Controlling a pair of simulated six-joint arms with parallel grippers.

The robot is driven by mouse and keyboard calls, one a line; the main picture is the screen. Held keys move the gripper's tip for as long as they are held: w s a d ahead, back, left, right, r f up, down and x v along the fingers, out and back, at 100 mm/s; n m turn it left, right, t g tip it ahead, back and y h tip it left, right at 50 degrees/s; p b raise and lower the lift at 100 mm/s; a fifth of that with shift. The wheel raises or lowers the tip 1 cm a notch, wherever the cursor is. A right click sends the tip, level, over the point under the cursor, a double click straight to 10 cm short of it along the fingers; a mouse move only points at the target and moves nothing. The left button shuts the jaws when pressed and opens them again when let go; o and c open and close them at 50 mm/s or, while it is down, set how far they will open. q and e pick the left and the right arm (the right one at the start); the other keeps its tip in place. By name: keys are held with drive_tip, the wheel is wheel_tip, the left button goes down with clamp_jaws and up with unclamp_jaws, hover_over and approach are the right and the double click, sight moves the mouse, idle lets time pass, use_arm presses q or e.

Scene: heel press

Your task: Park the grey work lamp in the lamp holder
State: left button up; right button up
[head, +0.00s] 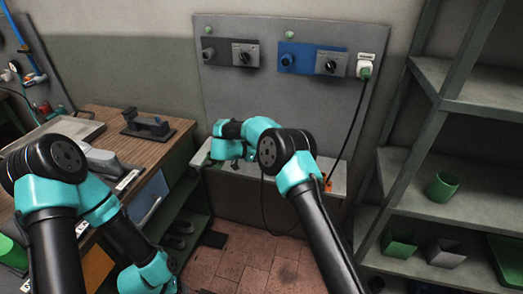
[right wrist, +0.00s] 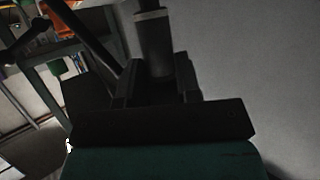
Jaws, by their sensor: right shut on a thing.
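My right gripper (right wrist: 158,88) is shut on a dark grey cylinder with a paler band, apparently the grey work lamp (right wrist: 154,45). Only part of it shows in the right wrist view, rising from between the fingers. In the head view my right wrist is over the left end of the grey ledge below the wall panel, and its own arm mostly hides the gripper and lamp. I cannot make out the lamp holder for certain; a small orange piece (head: 327,185) sits at the ledge's right end. My left arm is at the left, its gripper out of view.
The grey wall panel (head: 300,105) carries a grey socket, a blue socket (head: 298,58) and a white plug (head: 366,68) with a hanging black cable. A wooden bench (head: 150,150) stands left, grey shelves (head: 410,160) with green and grey bins right. Tiled floor lies below.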

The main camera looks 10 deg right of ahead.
drive_tip(key=shift+f, duration=0.6)
drive_tip(key=o, duration=1.1)
drive_tip(key=v, duration=1.7)
drive_tip(key=shift+a, duration=0.25)
